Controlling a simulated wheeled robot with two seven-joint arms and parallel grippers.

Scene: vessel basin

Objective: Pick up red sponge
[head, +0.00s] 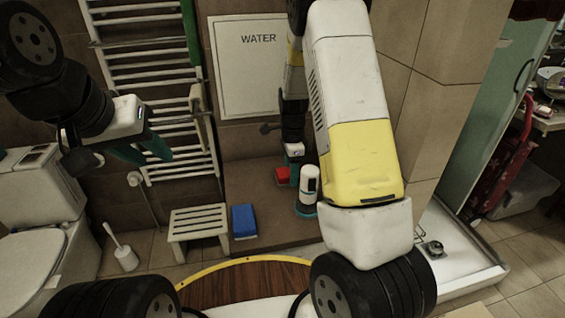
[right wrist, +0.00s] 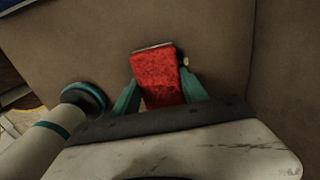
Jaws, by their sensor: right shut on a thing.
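The red sponge (head: 281,175) is on the brown ledge below the white WATER panel. In the right wrist view the red sponge (right wrist: 157,70) lies between the two teal fingers of my right gripper (right wrist: 159,88), which is shut on it. In the head view my right gripper (head: 293,172) is partly hidden, small and far off, beside the sponge. I cannot tell whether the sponge touches the ledge. My left gripper (head: 142,150) is at the left, empty, with its teal fingers apart.
A white and teal bottle-like device (head: 309,188) stands close to the right of the sponge. A towel rail (head: 160,90) and toilet (head: 40,240) are at the left.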

